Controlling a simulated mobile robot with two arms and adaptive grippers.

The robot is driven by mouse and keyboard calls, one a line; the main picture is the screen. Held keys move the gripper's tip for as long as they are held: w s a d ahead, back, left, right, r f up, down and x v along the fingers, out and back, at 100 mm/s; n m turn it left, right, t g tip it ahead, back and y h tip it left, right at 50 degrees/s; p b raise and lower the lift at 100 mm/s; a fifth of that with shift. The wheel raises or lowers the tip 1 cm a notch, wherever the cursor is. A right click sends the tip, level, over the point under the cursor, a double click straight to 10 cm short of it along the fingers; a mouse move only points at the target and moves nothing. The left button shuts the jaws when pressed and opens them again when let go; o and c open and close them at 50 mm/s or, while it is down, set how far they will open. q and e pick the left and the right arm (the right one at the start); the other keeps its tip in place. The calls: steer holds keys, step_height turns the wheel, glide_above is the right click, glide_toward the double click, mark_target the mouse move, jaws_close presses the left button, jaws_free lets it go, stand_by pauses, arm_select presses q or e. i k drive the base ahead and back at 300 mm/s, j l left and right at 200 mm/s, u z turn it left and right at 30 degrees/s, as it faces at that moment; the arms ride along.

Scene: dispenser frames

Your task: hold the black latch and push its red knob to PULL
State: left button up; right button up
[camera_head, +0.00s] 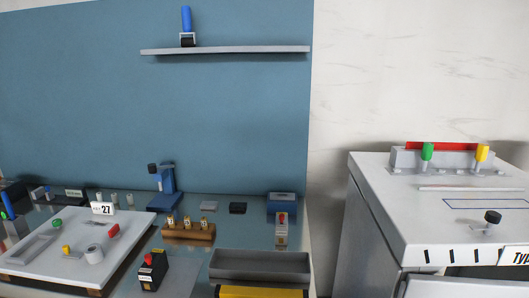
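The black latch (155,275) stands upright near the front of the table, just right of the white board. It is a black block with a small pale label on its front, too small to read. Its red knob (148,259) sits on top, toward the left side of the block. Which marking the knob is at cannot be made out. Neither of my grippers shows in the head view, and nothing is touching the latch.
The white board (40,262) lies left of the latch. A grey tray (260,278) and a yellow-black item (262,292) are to its right. A wooden block (188,231) with brass pieces stands behind.

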mark_target(148, 257)
steer(key=i+j, duration=0.1)
steer(key=j, duration=0.3)
steer(key=i+j, duration=0.1)
steer(key=j, duration=0.35)
steer(key=i+j+z, duration=0.1)
steer(key=j, duration=0.3)
steer(key=i+j, duration=0.1)
steer(key=j, duration=0.3)
